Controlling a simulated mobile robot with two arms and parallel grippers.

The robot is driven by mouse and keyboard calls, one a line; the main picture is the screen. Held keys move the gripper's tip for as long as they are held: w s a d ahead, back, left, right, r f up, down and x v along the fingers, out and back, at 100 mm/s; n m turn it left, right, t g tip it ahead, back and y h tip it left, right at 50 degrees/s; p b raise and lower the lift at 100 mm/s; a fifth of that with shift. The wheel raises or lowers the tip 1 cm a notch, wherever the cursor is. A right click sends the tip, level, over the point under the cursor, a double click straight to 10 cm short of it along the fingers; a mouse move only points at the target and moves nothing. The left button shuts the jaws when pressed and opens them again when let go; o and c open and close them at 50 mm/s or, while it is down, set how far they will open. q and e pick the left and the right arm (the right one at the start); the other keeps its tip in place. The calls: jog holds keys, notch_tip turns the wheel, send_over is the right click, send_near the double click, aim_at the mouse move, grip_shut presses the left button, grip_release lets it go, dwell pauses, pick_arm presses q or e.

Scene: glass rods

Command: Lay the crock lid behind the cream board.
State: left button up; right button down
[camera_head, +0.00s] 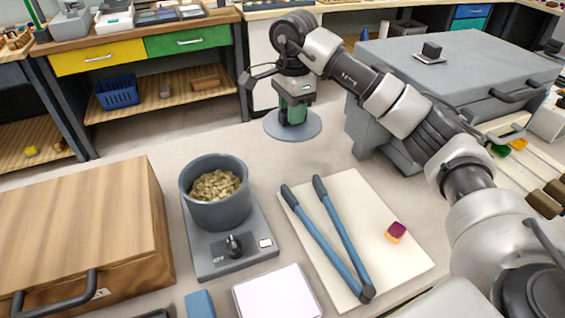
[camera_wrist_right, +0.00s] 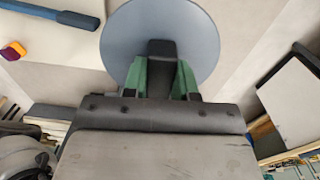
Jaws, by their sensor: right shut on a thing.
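The crock lid (camera_head: 273,125) is a flat blue-grey disc beyond the far edge of the cream board (camera_head: 362,200). My right gripper (camera_head: 292,114) points down over the disc's middle, its green fingers shut on the dark knob. In the right wrist view the lid (camera_wrist_right: 200,35) spreads out around the knob (camera_wrist_right: 161,52). The lid looks level and close to the table; I cannot tell whether it touches. The board carries a long blue two-handled tool (camera_head: 335,240) and a small purple-and-orange cube (camera_head: 396,232). My left gripper is not in view.
A grey crock (camera_head: 218,205) filled with pale chunks stands uncovered on a grey scale-like base (camera_head: 215,262) left of the board. A wooden box (camera_head: 80,230) is at the left. A large grey case (camera_head: 460,70) stands right of the lid. Table left of the lid is clear.

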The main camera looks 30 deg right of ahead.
jog(key=shift+w+d+f+m, duration=0.15)
jog(key=shift+w+d+m, duration=0.05)
jog(key=shift+w+m, duration=0.25)
jog(key=shift+w+f, duration=0.15)
jog(key=shift+f, duration=0.2)
jog(key=f, duration=0.4)
jog(key=shift+s+b, duration=0.2)
jog(key=shift+b, duration=0.1)
jog(key=shift+f, duration=2.35)
jog(key=shift+f, duration=0.1)
jog(key=c, duration=0.9)
grip_release()
notch_tip(320, 180, up, 12)
jog(key=shift+r+p, duration=0.1)
jog(key=shift+p, duration=0.3)
